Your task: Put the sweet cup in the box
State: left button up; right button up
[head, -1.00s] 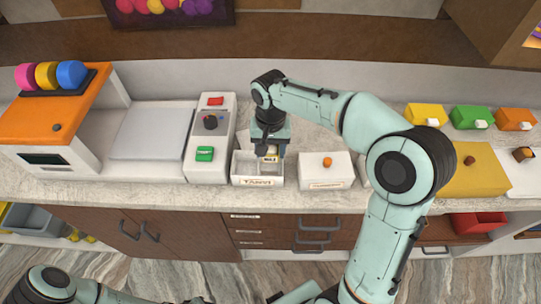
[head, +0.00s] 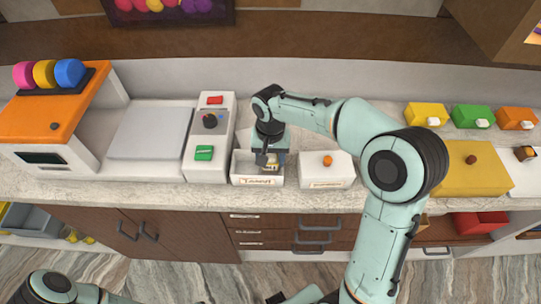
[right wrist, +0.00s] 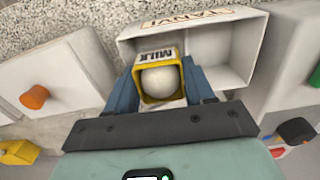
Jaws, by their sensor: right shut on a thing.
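My right gripper (head: 269,157) is shut on the sweet cup (head: 270,165). In the right wrist view the cup (right wrist: 153,56) is yellow-rimmed with a MILK label and a round white sweet inside, between the two fingers of the gripper (right wrist: 163,92). The open white box (head: 257,181) with a name label on its front stands on the counter. It also shows in the right wrist view (right wrist: 243,48). The cup is over or inside the box, towards its right side in the head view. I cannot tell whether it touches the box floor.
A white box with an orange knob (head: 341,170) stands close to the right of the open box. A control panel with a green button (head: 204,153) and a grey scale plate (head: 152,132) are to the left. Drawers (head: 262,232) are below the counter.

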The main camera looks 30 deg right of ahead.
aim_at(270, 155)
jog(key=o, duration=1)
jog(key=shift+w, duration=0.1)
pick_arm(q)
jog(key=shift+w, duration=0.1)
jog(key=w+r+p, duration=0.2)
jog(key=r, duration=0.1)
jog(key=shift+w, duration=0.4)
pick_arm(e)
notch_tip(270, 155, up, 13)
jog(key=shift+r, duration=0.15)
